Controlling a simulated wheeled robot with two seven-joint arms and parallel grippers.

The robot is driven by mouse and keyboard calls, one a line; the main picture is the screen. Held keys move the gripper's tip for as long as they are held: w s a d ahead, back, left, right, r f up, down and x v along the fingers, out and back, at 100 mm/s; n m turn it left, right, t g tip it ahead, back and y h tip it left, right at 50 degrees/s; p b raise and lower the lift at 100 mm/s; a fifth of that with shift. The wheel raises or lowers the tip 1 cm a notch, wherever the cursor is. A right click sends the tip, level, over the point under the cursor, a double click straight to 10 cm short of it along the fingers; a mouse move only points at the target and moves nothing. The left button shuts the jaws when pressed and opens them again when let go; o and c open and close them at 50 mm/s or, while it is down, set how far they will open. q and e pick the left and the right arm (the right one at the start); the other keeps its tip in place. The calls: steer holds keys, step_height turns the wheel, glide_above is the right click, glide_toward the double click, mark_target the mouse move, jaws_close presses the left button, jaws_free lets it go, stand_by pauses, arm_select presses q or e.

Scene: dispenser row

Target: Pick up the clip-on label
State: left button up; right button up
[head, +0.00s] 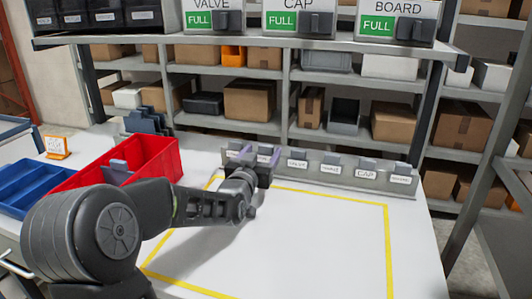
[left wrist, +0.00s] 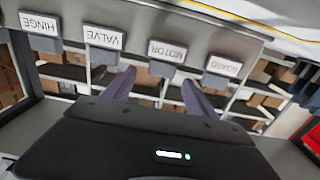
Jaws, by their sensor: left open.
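A grey rail (head: 340,184) on the white table carries a row of clip-on labels on small grey clips. The CAP label (head: 366,174) is near its right end. In the left wrist view, upside down, are the HINGE label (left wrist: 39,24), VALVE label (left wrist: 103,38), MOTOR label (left wrist: 167,52) and BOARD label (left wrist: 223,67). My left gripper (head: 259,156) is open at the rail's left part; its purple fingers (left wrist: 158,84) point towards the MOTOR label, with nothing visibly held. Contact with the label cannot be told. My right gripper is not in view.
A red bin (head: 150,166) and a blue tray (head: 30,190) sit at the left. An orange-edged card (head: 57,147) stands behind them. A yellow outline (head: 388,250) marks clear table before the rail. Dispensers with green FULL signs (head: 376,25) hang above; shelves of boxes stand behind.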

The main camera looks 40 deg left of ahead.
mark_target(265, 147)
arm_select(q)
steer(key=x, duration=0.4)
steer(key=shift+w+a+f+p, duration=0.1)
steer(key=shift+w+a+p, duration=0.15)
steer(key=shift+p, duration=0.15)
steer(key=shift+c, duration=0.5)
steer(key=c, duration=1.3)
step_height(265, 147, up, 10)
steer(key=shift+r, duration=0.1)
